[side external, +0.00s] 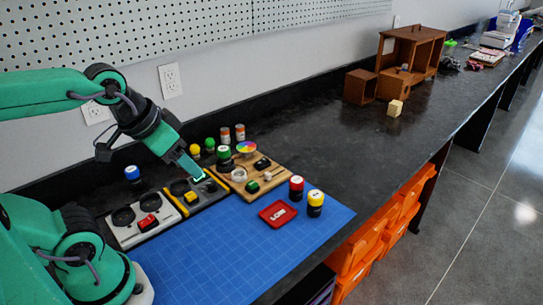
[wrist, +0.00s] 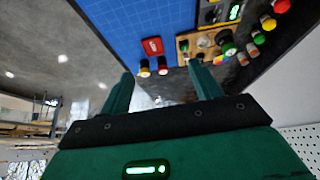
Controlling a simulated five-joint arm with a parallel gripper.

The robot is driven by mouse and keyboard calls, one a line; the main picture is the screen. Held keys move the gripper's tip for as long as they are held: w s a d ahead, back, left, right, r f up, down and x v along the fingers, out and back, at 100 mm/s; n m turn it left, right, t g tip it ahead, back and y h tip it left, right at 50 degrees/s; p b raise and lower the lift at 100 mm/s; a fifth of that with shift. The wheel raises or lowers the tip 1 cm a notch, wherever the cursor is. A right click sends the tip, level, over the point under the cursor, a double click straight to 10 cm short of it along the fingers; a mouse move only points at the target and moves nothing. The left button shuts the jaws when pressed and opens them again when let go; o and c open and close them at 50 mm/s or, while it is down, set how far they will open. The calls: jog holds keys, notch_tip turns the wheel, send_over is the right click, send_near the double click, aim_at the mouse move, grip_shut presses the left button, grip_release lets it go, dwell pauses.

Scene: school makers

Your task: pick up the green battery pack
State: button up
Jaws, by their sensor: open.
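The green battery pack (side external: 252,187) is a small dark green block lying on the wooden board (side external: 229,179) in the side external view.
A red card (side external: 278,213) lies on the blue mat (side external: 240,255); red (side external: 296,188) and yellow (side external: 315,204) jars stand right of the board. Several small jars and a colour wheel (side external: 246,147) are behind. The grey board holds a yellow block (side external: 190,198); the white board, a red block (side external: 149,223).

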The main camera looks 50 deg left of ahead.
jog(key=shift+w, duration=0.1)
jog(key=n+g, duration=0.5)
jog(key=n, duration=2.5)
send_over(222, 148)
jog(key=f, duration=1)
jog(key=shift+d+f, duration=0.4)
jog(key=shift+a+f+n+g, duration=0.3)
jog(key=shift+a+f, duration=0.1)
jog(key=shift+f, duration=1.35)
jog(key=shift+d, duration=0.1)
